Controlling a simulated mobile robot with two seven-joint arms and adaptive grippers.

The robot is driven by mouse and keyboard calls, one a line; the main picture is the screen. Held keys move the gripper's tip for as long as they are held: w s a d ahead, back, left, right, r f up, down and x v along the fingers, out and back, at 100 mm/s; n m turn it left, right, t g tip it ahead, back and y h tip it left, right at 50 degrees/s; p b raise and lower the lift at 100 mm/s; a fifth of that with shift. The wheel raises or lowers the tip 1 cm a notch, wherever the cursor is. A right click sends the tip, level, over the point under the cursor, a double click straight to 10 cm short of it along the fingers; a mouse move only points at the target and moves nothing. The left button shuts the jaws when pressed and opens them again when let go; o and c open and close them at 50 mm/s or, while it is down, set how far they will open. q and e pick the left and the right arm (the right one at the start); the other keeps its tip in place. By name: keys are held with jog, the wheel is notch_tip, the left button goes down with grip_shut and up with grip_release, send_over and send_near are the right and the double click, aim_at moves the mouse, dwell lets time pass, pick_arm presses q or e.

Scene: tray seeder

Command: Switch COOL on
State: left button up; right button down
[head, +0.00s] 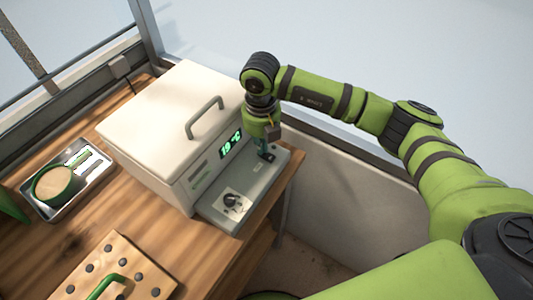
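A white box-shaped unit (165,115) with a grey handle on its lid stands on the wooden bench. Its front has a green lit display (231,144) that seems to read about 19 °C. A grey control ledge (212,208) runs along its front, with a dark round knob (232,201) on a white plate. My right gripper (266,155) points down over the far end of this ledge, at or very near its surface. The gripper hides most of that spot, so I cannot make out the COOL switch or its position. The finger gap is too small to judge. My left gripper is out of view.
Bare bench (150,235) lies between.

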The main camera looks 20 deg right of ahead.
jog(key=shift+f+b, duration=0.35)
jog(key=shift+f, duration=0.15)
jog(key=shift+s, duration=0.1)
jog(key=shift+r+p, duration=0.65)
jog(key=shift+r, duration=0.25)
jog(key=shift+r+p, duration=1.55)
jog(key=shift+r, duration=1.15)
jog(key=shift+f, duration=0.1)
